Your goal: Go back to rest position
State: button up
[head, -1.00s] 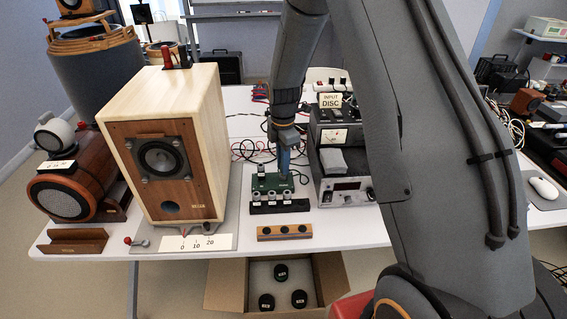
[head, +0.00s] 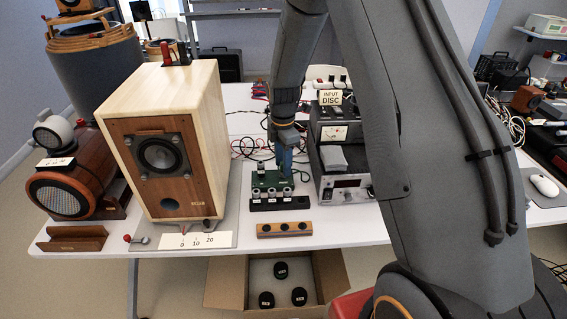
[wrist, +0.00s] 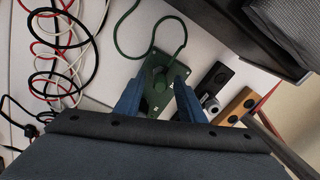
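My gripper (wrist: 159,98) points down at the green board (wrist: 153,112) on the white table. Its two blue fingers are apart in the wrist view, with part of the board and a dark knob-like piece showing between them. I see nothing pinched. In the head view my gripper (head: 285,163) is low over the right part of the green board (head: 262,182), left of the meter unit (head: 345,187). A small silver-and-black plug stands on the board's left part. Whether the fingers touch the board is unclear.
A black strip (head: 280,204) with several silver plugs and a wooden block (head: 285,230) with three dark spots lie in front. A large speaker (head: 160,145) stands left. Loose cables (wrist: 60,50) lie beside the board. A cardboard box (head: 235,298) is below the table edge.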

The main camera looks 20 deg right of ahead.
jog(key=shift+r+p, duration=2.25)
jog(key=shift+r, duration=1.55)
jog(key=s+r+m, duration=0.4)
jog(key=s+m, duration=0.6)
jog(key=s, duration=0.3)
jog(key=s+r+m+t+b, duration=0.1)
jog(key=s+r+m, duration=0.4)
jog(key=s+m, duration=0.5)
jog(key=s, duration=0.2)
jog(key=shift+s+d, duration=0.35)
